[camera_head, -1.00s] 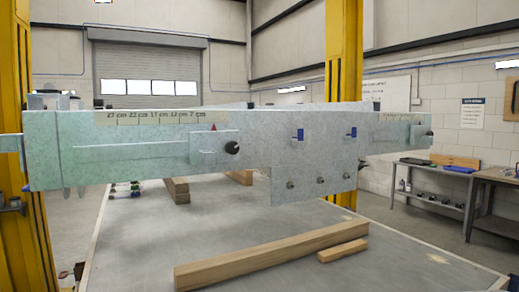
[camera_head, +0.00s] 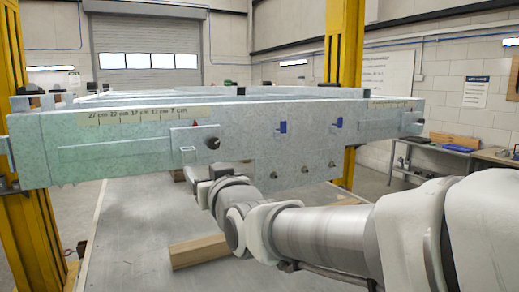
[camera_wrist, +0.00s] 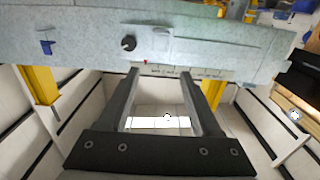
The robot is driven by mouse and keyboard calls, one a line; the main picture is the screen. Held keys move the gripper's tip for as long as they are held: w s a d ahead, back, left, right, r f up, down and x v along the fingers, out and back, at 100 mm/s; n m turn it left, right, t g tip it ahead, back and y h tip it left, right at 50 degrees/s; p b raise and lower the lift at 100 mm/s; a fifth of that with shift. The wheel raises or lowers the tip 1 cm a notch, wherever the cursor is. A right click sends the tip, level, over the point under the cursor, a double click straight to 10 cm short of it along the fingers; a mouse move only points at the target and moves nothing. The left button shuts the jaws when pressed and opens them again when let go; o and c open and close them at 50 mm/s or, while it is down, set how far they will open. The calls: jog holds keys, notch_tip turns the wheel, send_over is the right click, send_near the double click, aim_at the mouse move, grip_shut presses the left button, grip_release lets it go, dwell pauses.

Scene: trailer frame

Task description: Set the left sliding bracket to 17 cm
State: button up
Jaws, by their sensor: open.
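The left sliding bracket (camera_head: 188,144) is a small pale plate on the front of the grey-green frame beam (camera_head: 100,150), with a black knob (camera_head: 212,142) at its right. Its red pointer (camera_head: 195,124) stands right of the 7 cm mark on the scale strip (camera_head: 130,115). In the wrist view, which is upside down, the knob (camera_wrist: 128,43) and red pointer (camera_wrist: 145,62) show beyond my fingers. My gripper (camera_wrist: 160,74) is open and empty, its two dark fingers apart.
Blue clips (camera_head: 282,127) and several bolts (camera_head: 274,174) sit on the beam to the right of the knob. A wooden block (camera_head: 198,251) lies on the table below, partly behind my arm. Yellow posts (camera_head: 344,45) stand at both sides. The slot left of the bracket looks clear.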

aim_at(189, 154)
jog(key=p+x, duration=0.4)
jog(key=x, duration=1.1)
jog(key=shift+w, duration=0.35)
grip_shut()
dwell(0.8)
